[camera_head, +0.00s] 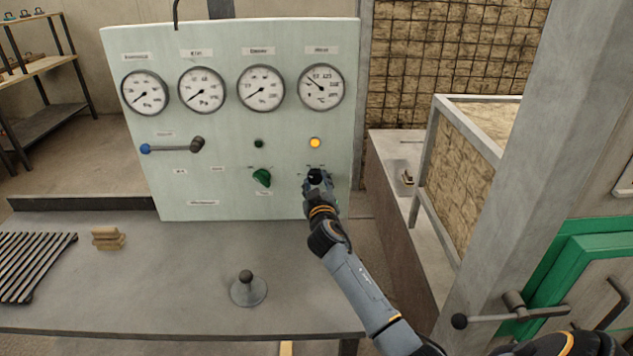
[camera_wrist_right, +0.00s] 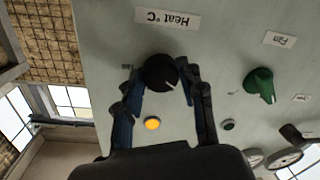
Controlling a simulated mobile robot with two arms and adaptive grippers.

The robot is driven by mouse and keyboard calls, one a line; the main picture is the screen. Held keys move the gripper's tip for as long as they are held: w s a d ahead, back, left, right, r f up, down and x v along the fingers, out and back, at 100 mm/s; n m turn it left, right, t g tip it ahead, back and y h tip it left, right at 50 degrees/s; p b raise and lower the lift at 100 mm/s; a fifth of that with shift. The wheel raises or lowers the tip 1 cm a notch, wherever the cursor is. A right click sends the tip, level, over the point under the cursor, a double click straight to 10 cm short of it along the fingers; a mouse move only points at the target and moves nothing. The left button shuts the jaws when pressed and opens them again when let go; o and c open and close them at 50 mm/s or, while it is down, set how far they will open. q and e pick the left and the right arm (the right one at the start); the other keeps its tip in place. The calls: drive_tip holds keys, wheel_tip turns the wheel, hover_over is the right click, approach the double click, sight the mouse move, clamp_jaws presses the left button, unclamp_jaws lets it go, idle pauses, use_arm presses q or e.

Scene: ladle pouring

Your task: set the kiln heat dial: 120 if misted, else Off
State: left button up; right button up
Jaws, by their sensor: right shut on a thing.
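The heat dial is a round black knob on the pale green panel (camera_head: 225,150), under an amber lamp (camera_head: 315,143). In the right wrist view the heat dial (camera_wrist_right: 159,72) sits between my fingers, beside an upside-down "Heat °C" label (camera_wrist_right: 168,19). A white pointer mark shows on its face, slanting to the lower right in that view. The scale numbers are too small to read. My right gripper (camera_head: 317,180) is shut on the dial and hides part of it in the head view. My left gripper is not in view.
A green fan knob (camera_wrist_right: 259,85) is left of the dial in the head view. Several round gauges and a blue-tipped lever (camera_head: 172,147) are higher up. A knobbed disc (camera_head: 248,288) and small wooden blocks (camera_head: 107,239) rest on the grey bench (camera_head: 180,290). A pillar (camera_head: 515,170) stands right.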

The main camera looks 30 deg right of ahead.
drive_tip(key=n+p, duration=0.1)
drive_tip(key=n, duration=0.4)
drive_tip(key=shift+n+p, duration=0.3)
drive_tip(key=shift+n, duration=0.1)
drive_tip(key=shift+g, duration=0.3)
drive_tip(key=o, duration=1.2)
drive_tip(key=shift+c, duration=0.2)
drive_tip(key=f+v, duration=0.1)
drive_tip(key=v, duration=1.1)
drive_tip(key=shift+r, duration=0.45)
drive_tip(key=shift+a, duration=0.15)
